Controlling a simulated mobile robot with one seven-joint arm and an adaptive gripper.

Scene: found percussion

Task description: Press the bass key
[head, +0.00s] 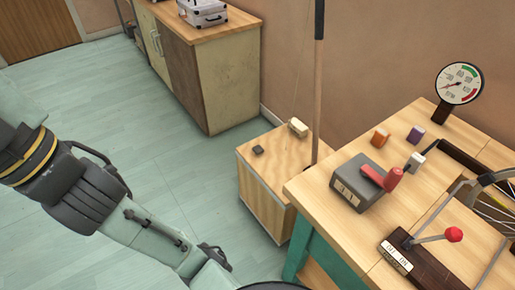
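No key that I can identify for sure as the bass key shows in the head view. A low wooden box (262,190) stands on the floor left of the workbench. On its top are a small dark block (258,149) and a cream block (298,127); I cannot tell whether either is a key. Orange (380,137), purple (416,134) and white (415,163) blocks stand on the workbench; their function is unclear. My arm crosses the lower left, over the floor and apart from the box and bench. My gripper cannot be made out.
The workbench (318,185) carries a grey box (360,184) with a red handle (384,178), a round gauge (459,83) and a red-knobbed lever (454,235). A cabinet (205,75) holds a metal case (203,11). The floor between is clear.

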